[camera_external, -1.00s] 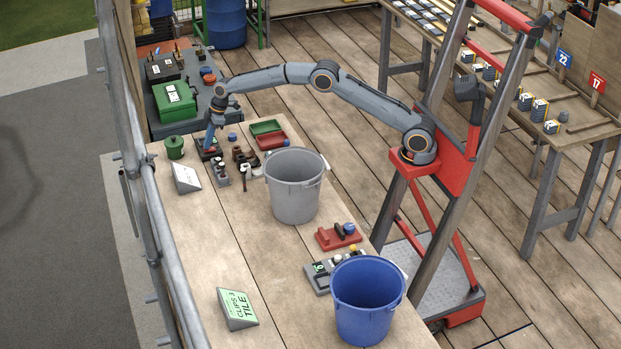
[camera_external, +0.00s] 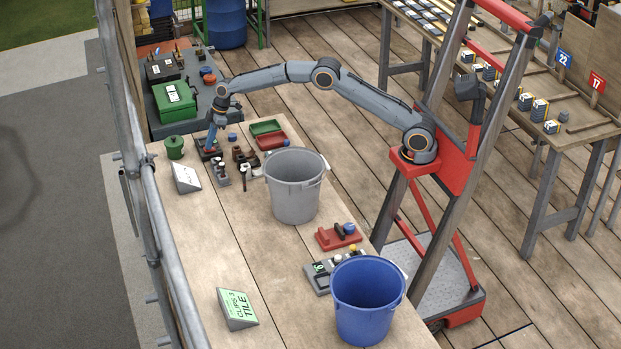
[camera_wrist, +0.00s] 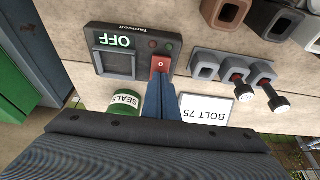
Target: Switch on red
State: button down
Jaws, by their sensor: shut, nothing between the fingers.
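A dark switch box (camera_wrist: 115,64) lies on the bench in the wrist view, with a green-white OFF label, a square recessed panel and two small lamps, both dim. Its red rocker switch (camera_wrist: 160,63), marked 0, is at the box's side. My gripper (camera_wrist: 160,84) is shut and empty, its blue fingertips at the lower edge of the red rocker; I cannot tell whether they touch. In the external view my gripper (camera_external: 211,149) points down over the box (camera_external: 204,156) at the bench's far end, covering part of it.
A grey socket block (camera_wrist: 235,75) with bolts and a BOLT 75 sign (camera_wrist: 203,111) stand beside the box. A green SEALS tin (camera_wrist: 124,101) is close to the fingers. A grey bucket (camera_external: 294,200) and blue bucket (camera_external: 345,310) stand nearer.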

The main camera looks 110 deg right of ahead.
aim_at(214, 148)
jog(key=shift+s+f, duration=0.2)
jog(key=shift+s, duration=0.15)
jog(key=p+v, duration=0.1)
jog(key=v, duration=0.1)
jog(key=w+p+v, duration=0.1)
jog(key=v, duration=0.2)
jog(key=shift+d+r, duration=0.1)
jog(key=shift+r, duration=0.1)
jog(key=b+v, duration=0.1)
jog(key=v, duration=0.8)
jog(key=shift+b, duration=0.35)
jog(key=shift+w, duration=0.1)
jog(key=shift+w+r+b, duration=0.25)
jog(key=shift+w+b, duration=0.3)
jog(key=shift+b, duration=0.45)
jog(key=shift+f, duration=0.1)
